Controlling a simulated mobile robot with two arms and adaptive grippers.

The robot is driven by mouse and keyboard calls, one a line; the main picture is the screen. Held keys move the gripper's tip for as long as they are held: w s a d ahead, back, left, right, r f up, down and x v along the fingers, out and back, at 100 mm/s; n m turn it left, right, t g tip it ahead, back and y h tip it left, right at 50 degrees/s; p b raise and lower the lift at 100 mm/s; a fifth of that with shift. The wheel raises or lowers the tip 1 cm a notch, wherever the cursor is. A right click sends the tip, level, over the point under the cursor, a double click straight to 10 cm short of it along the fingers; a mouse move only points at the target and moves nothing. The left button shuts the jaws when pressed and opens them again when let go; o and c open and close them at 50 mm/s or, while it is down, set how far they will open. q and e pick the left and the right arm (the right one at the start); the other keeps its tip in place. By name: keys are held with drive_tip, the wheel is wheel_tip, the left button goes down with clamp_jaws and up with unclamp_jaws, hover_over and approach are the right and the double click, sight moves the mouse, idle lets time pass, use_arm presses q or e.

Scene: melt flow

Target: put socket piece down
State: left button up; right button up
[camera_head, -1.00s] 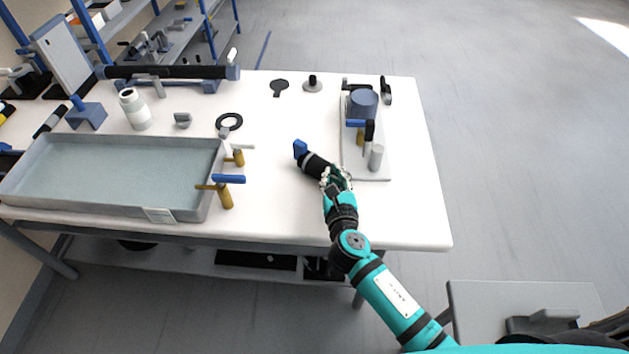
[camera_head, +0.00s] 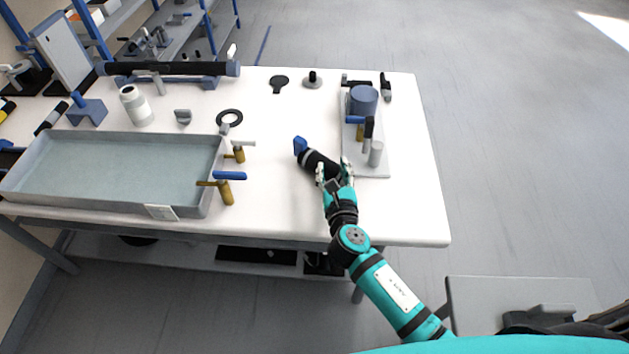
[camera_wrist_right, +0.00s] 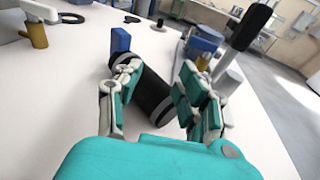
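The socket piece (camera_head: 316,160) is a dark cylinder with a light ring and a blue end (camera_head: 299,145). It lies on its side on the white table (camera_head: 270,190), between the tray and the white board. My right gripper (camera_head: 333,170) is open at its near end, with fingers spread on either side of it. In the right wrist view the socket piece (camera_wrist_right: 153,92) lies between the parted fingers (camera_wrist_right: 157,72), its blue end far left. Whether a finger still touches it is hard to tell. My left gripper is not in view.
A grey tray (camera_head: 190,203) with brass valves (camera_head: 225,190) at its right side stands left. A white board (camera_head: 372,171) with a blue cylinder (camera_head: 363,93) and upright parts stands close on the right. A black ring (camera_head: 229,117) lies behind. The table's front right is clear.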

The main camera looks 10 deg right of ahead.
drive_tip(key=s+a+r, duration=0.1)
drive_tip(key=s+r, duration=0.1)
drive_tip(key=s, duration=0.9)
drive_tip(key=shift+s+a, duration=0.15)
drive_tip(key=shift+s, duration=0.25)
